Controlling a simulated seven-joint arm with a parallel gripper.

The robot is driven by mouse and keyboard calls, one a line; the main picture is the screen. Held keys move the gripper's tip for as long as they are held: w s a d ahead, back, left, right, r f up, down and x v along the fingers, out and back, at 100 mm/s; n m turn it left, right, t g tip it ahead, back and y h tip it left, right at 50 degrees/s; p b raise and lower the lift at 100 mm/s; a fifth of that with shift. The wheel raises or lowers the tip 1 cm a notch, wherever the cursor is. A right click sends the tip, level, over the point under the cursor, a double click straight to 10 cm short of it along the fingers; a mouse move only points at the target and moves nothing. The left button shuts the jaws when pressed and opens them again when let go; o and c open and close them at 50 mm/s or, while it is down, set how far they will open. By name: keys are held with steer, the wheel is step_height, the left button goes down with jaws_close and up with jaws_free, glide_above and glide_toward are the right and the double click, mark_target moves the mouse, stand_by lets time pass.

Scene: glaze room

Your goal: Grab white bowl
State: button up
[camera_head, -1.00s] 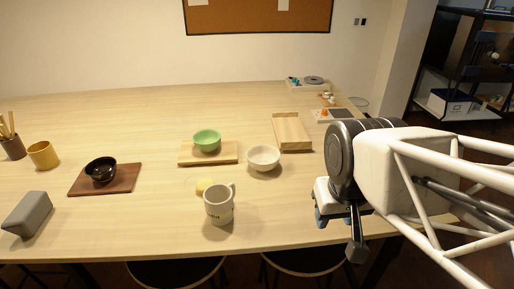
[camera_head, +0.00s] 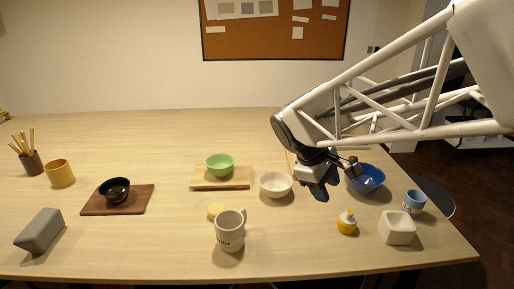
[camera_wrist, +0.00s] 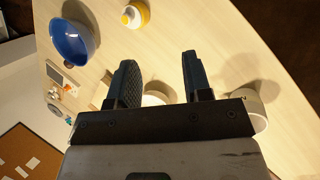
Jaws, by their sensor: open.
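The white bowl (camera_head: 275,187) stands upright on the table near its middle, just right of a green bowl (camera_head: 220,163) on a light wooden board. My gripper (camera_head: 335,180) hangs above the table to the right of the white bowl and is apart from it. Its two fingers are spread with nothing between the tips. In the wrist view, a pale rounded thing (camera_wrist: 155,99) shows between the fingers near their base, mostly hidden by the gripper; it looks like the white bowl.
A white mug (camera_head: 230,233) stands in front of the white bowl, beside a yellow round piece (camera_head: 216,210). A blue bowl (camera_head: 366,180) is right of my gripper. A yellow bottle (camera_head: 347,223), white block-shaped pot (camera_head: 397,228) and blue cup (camera_head: 414,201) stand at the front right.

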steer(key=w+a+f+n+h, duration=0.15)
steer(key=w+n, duration=0.25)
steer(key=w, duration=0.4)
steer(key=w+a+f+n+h, duration=0.1)
steer(key=w+a+n+h, duration=0.2)
steer(key=w, duration=0.4)
steer(key=n+t+h, duration=0.3)
steer(key=n+h, duration=0.1)
steer(key=n, duration=0.3)
glide_above(276, 174)
steer(key=s+a, duration=0.1)
steer(key=a, duration=0.5)
step_height(276, 174, down, 6)
steer(key=shift+s+r, duration=0.1)
steer(key=shift+f, duration=1.85)
steer(key=f, duration=0.1)
steer(key=d+f, duration=0.1)
steer(key=f, duration=0.2)
steer(key=shift+d, duration=0.35)
steer(key=shift+w+d+f, duration=0.25)
steer(key=shift+d+f, duration=0.05)
steer(key=shift+d, duration=0.3)
